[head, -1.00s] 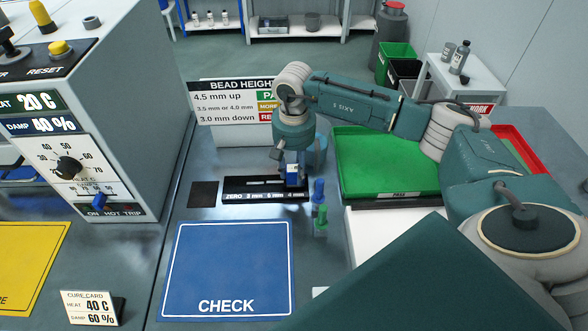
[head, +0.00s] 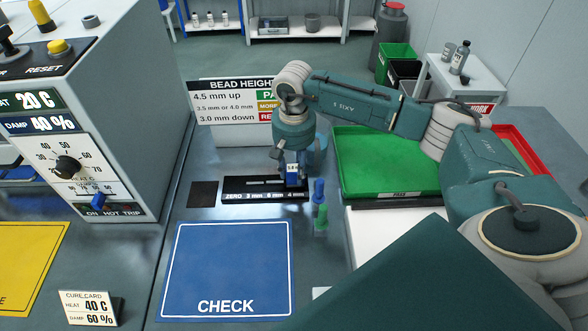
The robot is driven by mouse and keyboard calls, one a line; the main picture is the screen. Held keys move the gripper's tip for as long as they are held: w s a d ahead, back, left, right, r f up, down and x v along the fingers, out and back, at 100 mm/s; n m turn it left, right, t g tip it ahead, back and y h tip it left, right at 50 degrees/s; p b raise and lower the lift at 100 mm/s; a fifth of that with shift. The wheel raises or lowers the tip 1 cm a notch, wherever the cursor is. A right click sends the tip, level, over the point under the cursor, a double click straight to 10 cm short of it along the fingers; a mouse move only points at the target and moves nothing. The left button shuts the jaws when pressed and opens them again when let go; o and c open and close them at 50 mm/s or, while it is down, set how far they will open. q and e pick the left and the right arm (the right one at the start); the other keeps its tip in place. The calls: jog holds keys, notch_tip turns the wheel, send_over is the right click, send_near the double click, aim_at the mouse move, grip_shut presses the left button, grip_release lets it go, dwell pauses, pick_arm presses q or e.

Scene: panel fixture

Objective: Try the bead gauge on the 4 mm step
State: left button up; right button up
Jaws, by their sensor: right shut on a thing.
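The black step block (head: 250,197) lies on the bench behind the blue CHECK mat, with its marks reading from ZERO at the left to 4 mm at the right. My right gripper (head: 291,168) points down over the right end of the block. The display's figures are too small to read. My left gripper is not in view.
Blue and green small pieces (head: 319,192) stand just right of the block. A green PASS tray (head: 385,160) is at the right. A BEAD HEIGHT sign (head: 232,102) stands behind. The blue CHECK mat (head: 226,265) is bare. A control cabinet (head: 130,110) stands at the left.

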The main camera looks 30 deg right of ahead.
jog(key=shift+r+p, duration=2.15)
jog(key=shift+r, duration=1.9)
jog(key=shift+c, duration=0.2)
